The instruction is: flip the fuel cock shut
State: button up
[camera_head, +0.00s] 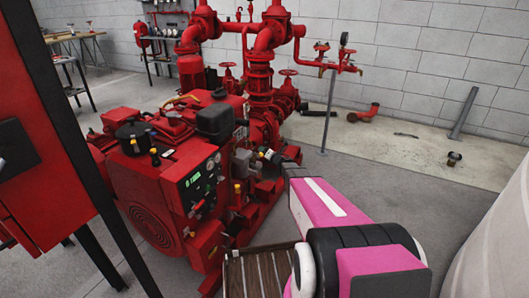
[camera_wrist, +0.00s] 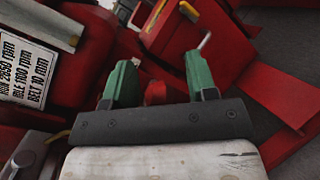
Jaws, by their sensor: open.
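My gripper (camera_wrist: 157,62) is open in the wrist view, its two green fingers spread apart. A small red part (camera_wrist: 155,92) shows low between the fingers; I cannot tell whether it is the fuel cock or whether a finger touches it. A thin metal rod (camera_wrist: 205,41) and a yellow-and-black marked edge (camera_wrist: 154,17) lie beyond the fingertips. In the head view my gripper (camera_head: 266,154) is at the right side of the red pump engine (camera_head: 150,190), too small to show its fingers clearly. I cannot pick out the fuel cock with certainty in either view.
A control panel (camera_head: 200,183) faces front on the engine. Red pipework (camera_head: 260,75) rises behind it. A red cabinet (camera_head: 45,150) stands close at the left. A white curved body (camera_head: 495,245) is at the lower right. The floor (camera_head: 385,190) right of the pumpset is mostly clear.

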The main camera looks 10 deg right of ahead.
jog(key=c, duration=0.8)
jog(key=shift+f+m+g+h, duration=0.3)
jog(key=shift+f+m+g, duration=0.5)
jog(key=shift+m, duration=0.5)
jog(key=shift+f, duration=0.15)
jog(key=o, duration=0.8)
jog(key=shift+s+d, duration=0.2)
jog(key=shift+s, duration=0.05)
jog(key=v, duration=1)
